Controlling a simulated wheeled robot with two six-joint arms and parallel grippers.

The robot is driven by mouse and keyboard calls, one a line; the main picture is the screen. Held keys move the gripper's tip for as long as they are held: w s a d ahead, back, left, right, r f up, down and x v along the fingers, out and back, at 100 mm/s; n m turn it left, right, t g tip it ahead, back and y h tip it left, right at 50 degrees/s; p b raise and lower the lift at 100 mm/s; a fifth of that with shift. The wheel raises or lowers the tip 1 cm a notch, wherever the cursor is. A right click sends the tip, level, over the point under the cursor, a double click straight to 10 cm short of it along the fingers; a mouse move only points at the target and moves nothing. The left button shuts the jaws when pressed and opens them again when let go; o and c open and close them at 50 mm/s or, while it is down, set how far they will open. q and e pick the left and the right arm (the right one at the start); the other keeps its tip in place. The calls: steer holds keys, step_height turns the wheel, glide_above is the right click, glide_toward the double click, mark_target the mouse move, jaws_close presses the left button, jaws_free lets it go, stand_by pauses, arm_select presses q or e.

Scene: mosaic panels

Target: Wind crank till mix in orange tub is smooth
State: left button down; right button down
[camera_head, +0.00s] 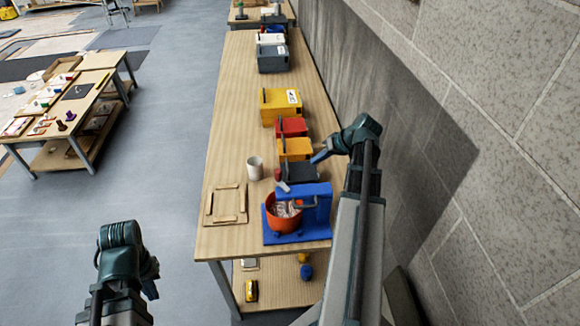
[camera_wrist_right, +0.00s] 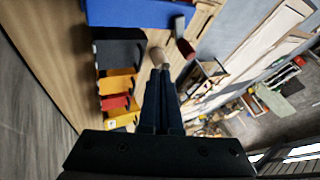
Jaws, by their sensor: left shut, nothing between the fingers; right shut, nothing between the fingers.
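The orange tub (camera_head: 271,222) holds a lumpy pale-and-reddish mix (camera_head: 287,209). It sits in a blue mixer stand (camera_head: 318,215) at the near end of the long bench. My right gripper (camera_head: 316,159) is shut and empty above the bins, behind the stand and apart from the crank. Its closed fingers (camera_wrist_right: 160,72) show in the right wrist view, with the blue stand (camera_wrist_right: 135,12) at the top edge. My left gripper (camera_head: 151,291) is low, left of the bench; its fingertips are barely visible.
A stone wall (camera_head: 480,130) stands right.

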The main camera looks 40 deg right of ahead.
steer(key=w+a+f+b, duration=0.5)
steer(key=w+f+b, duration=0.2)
steer(key=f+b, duration=0.1)
steer(key=shift+w+a, duration=0.35)
steer(key=shift+a, duration=0.05)
stand_by(0.4)
